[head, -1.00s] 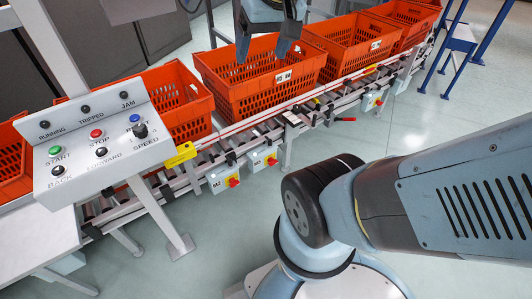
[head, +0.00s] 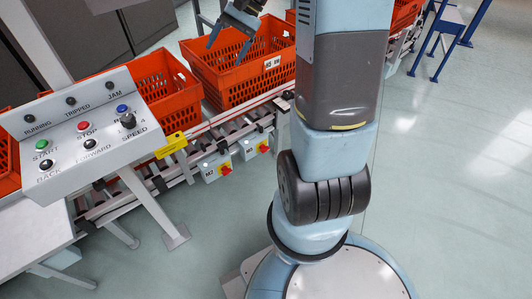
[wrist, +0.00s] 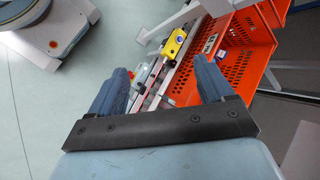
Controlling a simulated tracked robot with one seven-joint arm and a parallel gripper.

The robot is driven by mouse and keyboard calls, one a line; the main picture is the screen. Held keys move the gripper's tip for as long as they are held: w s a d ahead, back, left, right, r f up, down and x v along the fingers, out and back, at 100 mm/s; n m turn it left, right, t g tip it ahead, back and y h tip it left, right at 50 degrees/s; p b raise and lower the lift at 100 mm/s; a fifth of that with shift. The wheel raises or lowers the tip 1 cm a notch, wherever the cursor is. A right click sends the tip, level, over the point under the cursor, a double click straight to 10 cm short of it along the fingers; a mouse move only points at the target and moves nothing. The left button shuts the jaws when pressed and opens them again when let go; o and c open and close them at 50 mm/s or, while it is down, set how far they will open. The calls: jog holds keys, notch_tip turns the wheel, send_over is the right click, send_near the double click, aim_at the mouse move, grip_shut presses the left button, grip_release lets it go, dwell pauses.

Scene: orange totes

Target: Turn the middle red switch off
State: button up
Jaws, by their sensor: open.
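One is on the box marked M2 (head: 226,170), the other on the box marked M3 (head: 263,148). Other switch boxes further along are hidden behind my arm. My gripper (head: 229,44) is open and empty, high over an orange tote and apart from the switches. In the wrist view my gripper (wrist: 160,70) frames part of the conveyor between its fingers. A small red spot shows there by the left finger; I cannot tell which switch it is.
A control panel (head: 62,172) with a red STOP button (head: 83,126) stands at the left. Orange totes (head: 203,70) line the conveyor (head: 205,132). A yellow tag (head: 171,146) is by the panel's right edge.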

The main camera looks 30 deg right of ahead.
jog(key=w+d+f+m+t+y, duration=0.25)
jog(key=w+d+f+m, duration=0.2)
jog(key=f, duration=0.65)
jog(key=w+d+f+m+t+y, duration=0.2)
jog(key=w+d+f+m+t, duration=0.3)
jog(key=f, duration=0.6)
jog(key=w+d+f+m+t+y, duration=0.1)
jog(key=w+d+f+m+y, duration=0.2)
jog(key=d+f, duration=0.6)
jog(key=s+d+f+m+t+h, duration=0.2)
jog(key=f+m+t, duration=0.15)
jog(key=f, duration=0.65)
jog(key=s+d+f+m+t+h, duration=0.1)
jog(key=s+f+m+t+h, duration=0.2)
jog(key=f, duration=0.7)
jog(key=m+t+h, duration=0.3)
jog(key=m+h, duration=0.5)
jog(key=m, duration=0.1)
send_near(264, 149)
jog(key=w, duration=0.6)
jog(key=shift+w+f, duration=0.4)
jog(key=shift+a+y, duration=0.15)
jog(key=shift+y, duration=0.1)
jog(key=shift+c, duration=0.4)
